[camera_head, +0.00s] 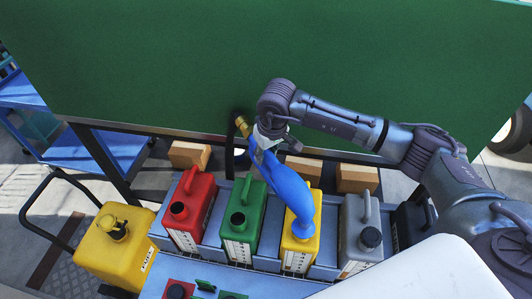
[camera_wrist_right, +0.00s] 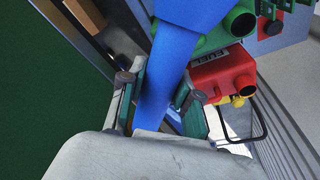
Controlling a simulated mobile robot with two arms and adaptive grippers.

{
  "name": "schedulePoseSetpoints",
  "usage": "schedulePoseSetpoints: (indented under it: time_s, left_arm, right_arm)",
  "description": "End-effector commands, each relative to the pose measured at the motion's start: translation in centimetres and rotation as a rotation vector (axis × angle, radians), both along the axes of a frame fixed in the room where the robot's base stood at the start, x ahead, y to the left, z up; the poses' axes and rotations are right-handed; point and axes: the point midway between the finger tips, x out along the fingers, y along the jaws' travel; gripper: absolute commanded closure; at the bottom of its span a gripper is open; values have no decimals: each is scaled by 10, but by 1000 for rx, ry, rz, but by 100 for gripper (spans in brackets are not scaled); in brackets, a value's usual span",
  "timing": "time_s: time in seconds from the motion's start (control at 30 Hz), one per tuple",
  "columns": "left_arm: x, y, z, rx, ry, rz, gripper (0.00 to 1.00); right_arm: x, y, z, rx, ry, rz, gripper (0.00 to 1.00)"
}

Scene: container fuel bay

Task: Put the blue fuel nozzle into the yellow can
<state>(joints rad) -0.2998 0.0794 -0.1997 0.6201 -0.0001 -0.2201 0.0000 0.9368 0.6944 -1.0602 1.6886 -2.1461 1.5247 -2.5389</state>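The blue fuel nozzle (camera_head: 284,184) slants down from my right gripper (camera_head: 268,136) toward the yellow can (camera_head: 299,252) in the rack. Its lower end covers the can's top, so the opening is hidden and I cannot tell whether the nozzle is in it. My right gripper is closed around the nozzle's upper part. In the right wrist view the blue nozzle (camera_wrist_right: 168,80) passes between the two fingers of the right gripper (camera_wrist_right: 160,105). A brass fitting (camera_head: 242,126) shows at the nozzle's upper end. My left gripper is not in view.
Red (camera_head: 190,209), green (camera_head: 243,217) and grey (camera_head: 360,232) cans stand in the same rack. A larger yellow container (camera_head: 112,252) is at the left. Cardboard boxes (camera_head: 357,179) lie behind the rack, below the green wall (camera_head: 180,70).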

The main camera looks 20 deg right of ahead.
Motion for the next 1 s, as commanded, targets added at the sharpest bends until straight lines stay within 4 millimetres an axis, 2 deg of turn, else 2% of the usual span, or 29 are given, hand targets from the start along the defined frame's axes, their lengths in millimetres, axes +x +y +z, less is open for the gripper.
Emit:
schedulePoseSetpoints:
  time_s: [0.03,0.13,0.17,0.43,0.53,0.67,1.0]
  left_arm:
    - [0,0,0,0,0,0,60]
    - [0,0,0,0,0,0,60]
    - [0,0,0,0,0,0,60]
    - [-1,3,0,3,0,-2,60]
    - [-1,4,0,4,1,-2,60]
    - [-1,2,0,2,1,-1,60]
    - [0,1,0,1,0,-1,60]
  right_arm:
    - [1,0,1,0,-2,0,59]
    - [1,0,1,0,-2,0,42]
    - [0,0,1,0,-2,0,39]
    - [0,0,-1,0,2,0,39]
    - [0,-1,5,-1,-1,0,39]
    - [-3,-1,23,0,-4,2,39]
    - [-16,-5,93,0,-5,1,39]
